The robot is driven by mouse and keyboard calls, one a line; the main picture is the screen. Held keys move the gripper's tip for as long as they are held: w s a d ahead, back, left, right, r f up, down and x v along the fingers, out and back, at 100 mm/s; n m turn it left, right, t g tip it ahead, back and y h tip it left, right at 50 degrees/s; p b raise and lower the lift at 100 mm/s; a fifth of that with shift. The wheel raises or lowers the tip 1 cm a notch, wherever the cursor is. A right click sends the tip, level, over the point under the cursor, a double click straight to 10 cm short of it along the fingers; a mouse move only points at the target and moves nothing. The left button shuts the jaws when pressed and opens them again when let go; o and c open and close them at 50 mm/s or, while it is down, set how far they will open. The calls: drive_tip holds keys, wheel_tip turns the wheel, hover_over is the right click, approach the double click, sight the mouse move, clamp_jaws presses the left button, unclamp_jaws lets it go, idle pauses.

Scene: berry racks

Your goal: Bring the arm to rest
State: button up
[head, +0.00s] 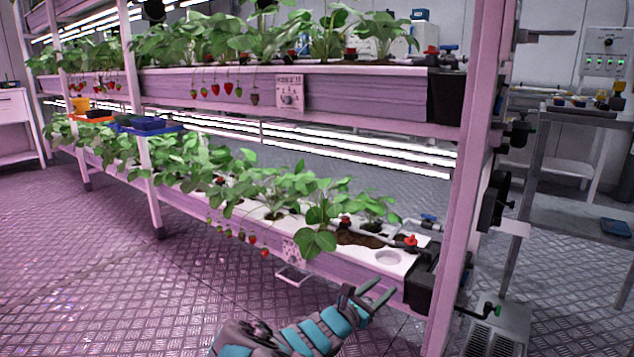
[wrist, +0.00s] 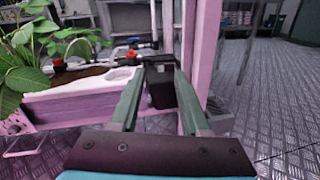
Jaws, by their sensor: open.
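My gripper (head: 376,293) is at the lower middle of the head view, in front of the right end of the lower berry trough (head: 345,262). Its two fingers are apart with nothing between them. In the wrist view my gripper (wrist: 157,92) also shows open and empty, its fingers pointing toward the black end cap (wrist: 160,95) of the trough and the pink rack post (wrist: 206,50). The arm reaches in from the bottom edge of the head view. I cannot tell whether the fingers touch the trough.
Strawberry plants (head: 250,190) fill the lower trough, and an upper trough (head: 370,95) has hanging berries. A grey bench (head: 570,150) stands at the right. The patterned floor (head: 110,260) at the left is clear.

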drive_tip(key=s+d+r+m+g+h+p, duration=0.25)
drive_tip(key=s+d+r+m+g, duration=0.6)
drive_tip(key=d, duration=0.45)
drive_tip(key=s+d+r+m+g+y+p, duration=0.1)
drive_tip(key=s+d+m+g, duration=0.15)
drive_tip(key=s+m, duration=0.45)
drive_tip(key=s+d+r+m+g+y+p, duration=0.1)
drive_tip(key=s+d+r+m+g+y, duration=0.15)
drive_tip(key=s, duration=0.85)
drive_tip(key=s+a+f+m+g+y+p, duration=0.1)
drive_tip(key=s+a+f+m+y, duration=0.15)
drive_tip(key=s, duration=0.35)
drive_tip(key=s+a+f+m+g+y+p, duration=0.1)
drive_tip(key=s+a+m+y, duration=0.15)
drive_tip(key=s, duration=0.35)
drive_tip(key=s+a+m+y, duration=0.1)
drive_tip(key=s+a+y, duration=0.2)
drive_tip(key=a, duration=0.4)
drive_tip(key=s+a+r+m+t+y+p, duration=0.1)
drive_tip(key=s+a+y, duration=0.3)
drive_tip(key=s+a, duration=0.1)
drive_tip(key=shift+a+r, duration=0.15)
drive_tip(key=shift+a, duration=0.75)
